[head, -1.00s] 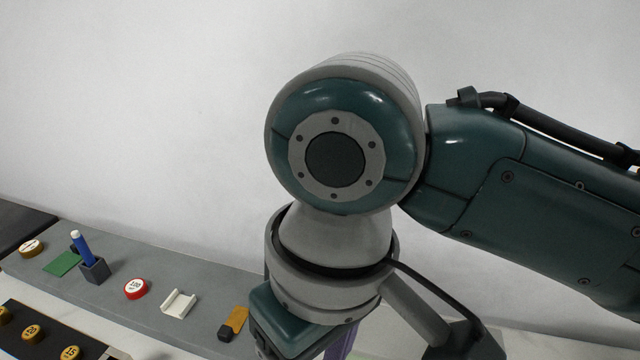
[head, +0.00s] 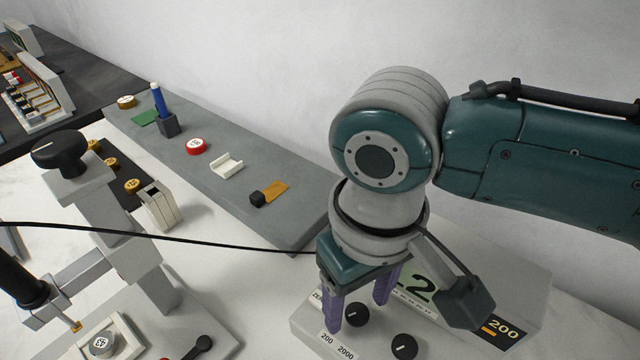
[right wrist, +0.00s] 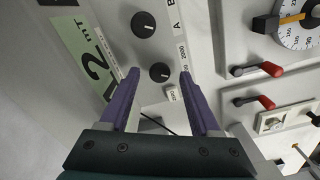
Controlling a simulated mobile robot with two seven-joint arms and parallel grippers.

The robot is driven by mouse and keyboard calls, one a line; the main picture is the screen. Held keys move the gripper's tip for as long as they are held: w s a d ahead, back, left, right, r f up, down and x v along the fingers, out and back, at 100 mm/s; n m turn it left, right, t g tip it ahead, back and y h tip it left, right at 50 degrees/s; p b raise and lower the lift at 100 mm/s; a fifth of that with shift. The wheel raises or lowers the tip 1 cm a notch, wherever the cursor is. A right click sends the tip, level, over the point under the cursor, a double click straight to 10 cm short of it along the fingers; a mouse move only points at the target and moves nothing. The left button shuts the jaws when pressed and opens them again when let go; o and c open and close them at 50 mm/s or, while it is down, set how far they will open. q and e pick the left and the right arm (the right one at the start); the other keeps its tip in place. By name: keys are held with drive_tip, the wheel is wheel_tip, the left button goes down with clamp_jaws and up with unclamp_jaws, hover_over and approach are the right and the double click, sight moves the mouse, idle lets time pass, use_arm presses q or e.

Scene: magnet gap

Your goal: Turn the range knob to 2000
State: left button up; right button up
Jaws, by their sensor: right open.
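The grey meter (head: 300,330) stands at the lower right of the head view, with a green display (head: 416,284) showing a 2. Its black range knob (head: 355,314) sits by the printed labels 200 and 2000; its white mark seems to point toward the 200 side. The knob also shows in the right wrist view (right wrist: 160,72). My right gripper (head: 357,312) points down, its purple fingers open, one on either side of the knob. My left gripper is not in view.
A second black knob (head: 404,346), marked A and B, sits close beside the range knob. A small white button (right wrist: 172,92) is near one finger. A black cable (head: 160,235) crosses the table. A grey shelf (head: 290,225) holds small parts.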

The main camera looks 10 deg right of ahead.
drive_tip(key=shift+f, duration=0.35)
clamp_jaws()
idle(0.3)
